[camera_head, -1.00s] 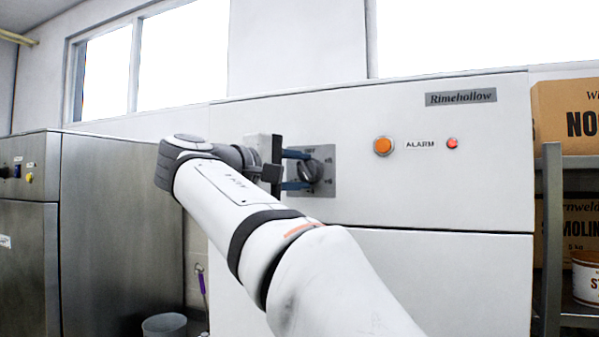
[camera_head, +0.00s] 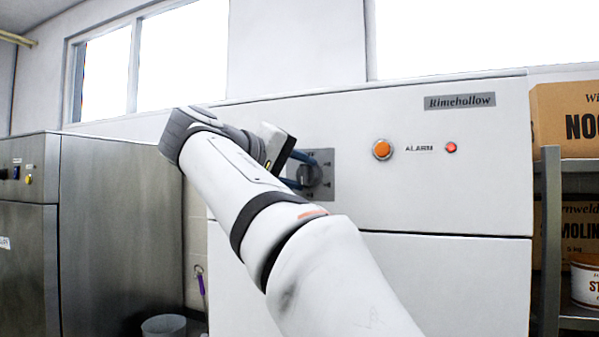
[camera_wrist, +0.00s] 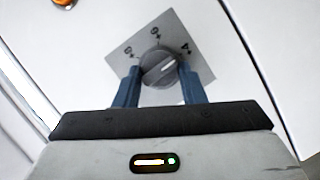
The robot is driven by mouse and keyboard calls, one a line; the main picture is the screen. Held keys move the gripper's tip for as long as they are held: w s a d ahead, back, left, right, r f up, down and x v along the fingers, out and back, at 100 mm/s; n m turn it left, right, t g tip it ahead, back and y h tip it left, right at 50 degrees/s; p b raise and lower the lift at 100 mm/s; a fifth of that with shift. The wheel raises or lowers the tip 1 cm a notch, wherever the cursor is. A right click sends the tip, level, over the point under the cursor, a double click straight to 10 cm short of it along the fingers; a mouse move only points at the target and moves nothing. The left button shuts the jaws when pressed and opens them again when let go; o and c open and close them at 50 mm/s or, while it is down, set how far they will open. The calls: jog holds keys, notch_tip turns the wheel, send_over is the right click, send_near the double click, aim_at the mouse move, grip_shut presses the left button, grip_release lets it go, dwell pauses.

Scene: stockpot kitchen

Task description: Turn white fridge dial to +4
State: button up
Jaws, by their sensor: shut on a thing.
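The white fridge (camera_head: 420,190) has a grey dial (camera_wrist: 158,66) on a square grey plate (camera_wrist: 150,38). In the wrist view the plate is marked +8, +6 and +4, from left to right. The dial's white line slants up to the right, roughly toward the +4 mark. My gripper (camera_wrist: 160,80) is shut on the dial, with one blue finger on each side. In the head view the dial (camera_head: 311,175) is partly covered by the fingers, and my gripper (camera_head: 306,170) is tilted against the upright plate.
An orange button (camera_head: 382,149), an ALARM label and a lit red lamp (camera_head: 451,147) sit right of the dial. A steel cabinet (camera_head: 120,220) stands at left, and a shelf with boxes (camera_head: 568,120) at right. A grey bucket (camera_head: 164,327) is on the floor.

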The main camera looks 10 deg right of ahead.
jog(key=shift+f, duration=0.25)
jog(key=o, duration=0.6)
jog(key=shift+c, duration=0.2)
jog(key=o, duration=0.4)
jog(key=shift+r, duration=0.2)
jog(key=shift+a, duration=0.1)
jog(key=v, duration=0.7)
jog(key=shift+s+a, duration=0.25)
jog(key=shift+s, duration=0.05)
